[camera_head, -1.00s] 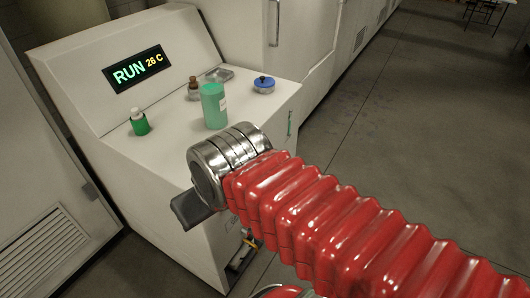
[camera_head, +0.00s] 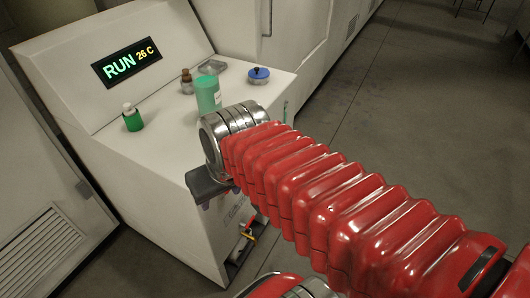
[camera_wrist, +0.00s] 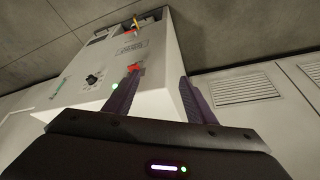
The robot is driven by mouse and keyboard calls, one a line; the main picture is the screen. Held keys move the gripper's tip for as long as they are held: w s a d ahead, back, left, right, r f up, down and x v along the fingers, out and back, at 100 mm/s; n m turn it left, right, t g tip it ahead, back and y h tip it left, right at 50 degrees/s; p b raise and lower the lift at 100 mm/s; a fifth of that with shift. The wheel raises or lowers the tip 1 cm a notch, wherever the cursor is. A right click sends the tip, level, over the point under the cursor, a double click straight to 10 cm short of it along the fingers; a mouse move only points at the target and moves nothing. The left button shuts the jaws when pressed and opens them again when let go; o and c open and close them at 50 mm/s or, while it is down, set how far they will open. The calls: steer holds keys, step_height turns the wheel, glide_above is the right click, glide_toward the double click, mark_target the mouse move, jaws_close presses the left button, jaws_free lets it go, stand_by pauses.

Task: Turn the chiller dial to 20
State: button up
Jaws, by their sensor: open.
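The dial's setting is too small to read.
A green light (camera_wrist: 115,86) shows near the dial. Open floor (camera_head: 420,130) lies to the right.

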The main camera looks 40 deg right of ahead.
steer(key=w+d+f+m+y, duration=0.2)
steer(key=d+f+m+y, duration=0.1)
steer(key=d+f+m, duration=0.5)
steer(key=w+d+f+m+t+y, duration=0.1)
steer(key=d+f+m+y, duration=0.3)
steer(key=d+f+m, duration=0.45)
steer(key=w+d+f+m+y, duration=0.25)
steer(key=d+f+m, duration=0.2)
steer(key=f, duration=0.55)
steer(key=w+d+f+m+t+h, duration=0.1)
steer(key=w+d+m+t+h, duration=0.2)
steer(key=d+m+t, duration=0.7)
steer(key=w+d+t, duration=0.1)
steer(key=w+d, duration=0.1)
steer(key=d, duration=0.5)
steer(key=shift+w+d+m+t, duration=0.15)
steer(key=shift+d+m+t, duration=0.15)
steer(key=shift+m, duration=0.1)
steer(key=shift+a, duration=0.1)
steer(key=x, duration=1.4)
steer(key=shift+c, duration=0.3)
